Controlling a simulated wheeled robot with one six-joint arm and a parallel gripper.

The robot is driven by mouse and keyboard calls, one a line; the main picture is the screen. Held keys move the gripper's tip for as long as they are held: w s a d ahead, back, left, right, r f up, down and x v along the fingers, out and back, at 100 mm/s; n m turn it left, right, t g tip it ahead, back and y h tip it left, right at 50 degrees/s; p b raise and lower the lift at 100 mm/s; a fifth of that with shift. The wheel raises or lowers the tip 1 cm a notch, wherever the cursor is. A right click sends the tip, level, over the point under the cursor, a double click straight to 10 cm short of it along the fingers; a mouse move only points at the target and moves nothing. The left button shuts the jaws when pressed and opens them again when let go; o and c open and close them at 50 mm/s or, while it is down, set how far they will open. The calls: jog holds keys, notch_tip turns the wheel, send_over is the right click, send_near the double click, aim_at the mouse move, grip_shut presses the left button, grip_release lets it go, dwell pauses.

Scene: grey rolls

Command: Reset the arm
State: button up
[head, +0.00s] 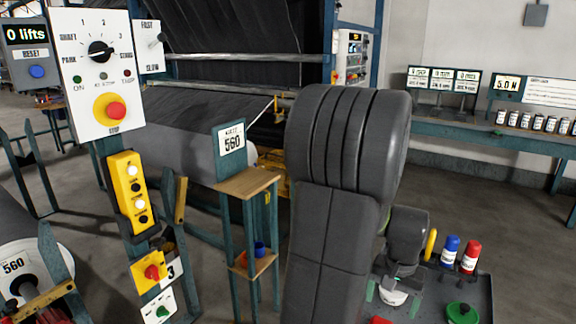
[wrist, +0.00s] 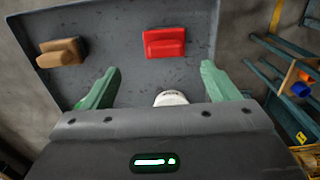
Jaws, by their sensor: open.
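My arm stands large in the middle of the head view. My gripper (head: 392,291) hangs low behind it, over a dark grey tray (head: 484,292). In the wrist view my gripper (wrist: 159,72) has its two green fingers spread wide apart. A white round thing with a small dark marking (wrist: 171,98) shows between the fingers, close to the palm; its lower part is hidden, and I cannot tell if anything touches it. A red block (wrist: 164,43) and a tan block (wrist: 60,53) lie on the tray beyond the fingertips.
On the tray are a blue bottle (head: 450,251), a red bottle (head: 470,257) and a green round thing (head: 462,313). A small wooden-topped stand (head: 247,183) and a control post with a yellow button box (head: 127,192) stand left. A bench (head: 468,130) runs along the right wall.

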aim_at(383, 321)
jog(key=f, duration=0.7)
jog(key=f+b, duration=0.1)
jog(key=f, duration=0.2)
jog(key=shift+w+a+f, duration=0.1)
jog(key=shift+a+f, duration=0.05)
jog(key=shift+a, duration=0.25)
jog(key=shift+w, duration=0.1)
notch_tip(383, 321, up, 10)
jog(key=shift+f+p, duration=0.1)
jog(key=shift+p, duration=0.4)
jog(key=shift+a+f+m, duration=0.35)
jog(key=shift+a+m, duration=0.05)
jog(key=shift+a, duration=0.4)
jog(key=w+a+m+g+y+p, duration=0.1)
jog(key=w+a+m+y, duration=0.3)
jog(key=a+m, duration=0.7)
jog(key=w+a+m+y+p, duration=0.2)
jog(key=w+a+m+y, duration=0.3)
jog(key=a+m, duration=0.7)
jog(key=shift+a+m+g+y, duration=0.2)
jog(key=shift+m+g+y, duration=0.3)
jog(key=shift+m, duration=1.4)
